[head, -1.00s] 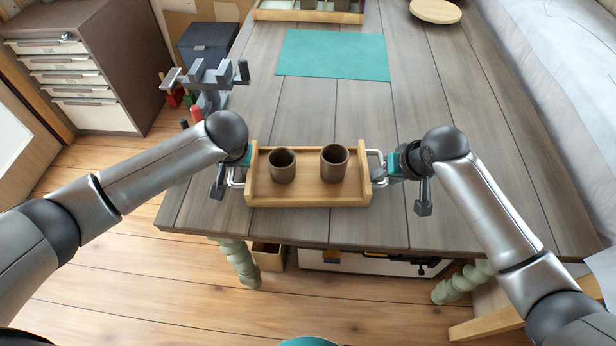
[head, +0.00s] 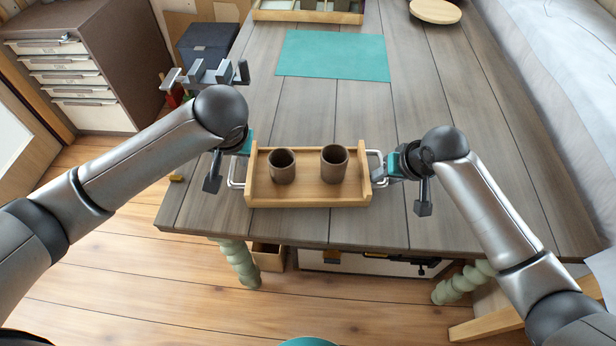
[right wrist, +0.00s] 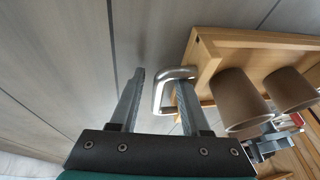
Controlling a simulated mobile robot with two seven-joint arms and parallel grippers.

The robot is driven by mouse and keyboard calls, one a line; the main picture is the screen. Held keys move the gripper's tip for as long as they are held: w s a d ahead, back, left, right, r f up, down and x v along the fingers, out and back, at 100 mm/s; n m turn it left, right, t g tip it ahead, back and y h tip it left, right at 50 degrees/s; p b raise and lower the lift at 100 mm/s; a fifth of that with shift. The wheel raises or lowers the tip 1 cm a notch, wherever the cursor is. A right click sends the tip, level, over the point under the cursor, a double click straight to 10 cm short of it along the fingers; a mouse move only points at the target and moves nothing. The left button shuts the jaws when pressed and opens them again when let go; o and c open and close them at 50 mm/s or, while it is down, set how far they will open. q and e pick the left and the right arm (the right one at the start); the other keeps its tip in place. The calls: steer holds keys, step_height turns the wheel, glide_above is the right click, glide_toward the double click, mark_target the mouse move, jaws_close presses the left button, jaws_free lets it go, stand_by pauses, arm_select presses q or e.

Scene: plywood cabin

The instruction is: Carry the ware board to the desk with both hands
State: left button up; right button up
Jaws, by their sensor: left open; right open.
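The ware board (head: 308,200), a light wooden tray with raised ends and metal side handles, rests level on the grey plank desk (head: 440,215) near its front edge. Two brown cups (head: 282,167) (head: 334,165) stand upright on it. My left gripper (head: 243,150) is open, above and behind the left handle (head: 233,172); its fingers are mostly hidden by its arm. My right gripper (head: 382,175) is open at the right handle (head: 376,158). In the right wrist view, its fingers (right wrist: 160,82) straddle the handle bar (right wrist: 160,95), one finger inside the loop.
A teal mat (head: 333,56) lies farther back on the desk, with clear planks between it and the board. A grey rack (head: 205,75) stands at the left edge. A round wooden disc (head: 435,11) and a divided tray (head: 308,15) are at the back.

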steer(key=v, duration=1.2)
steer(key=shift+w, duration=0.1)
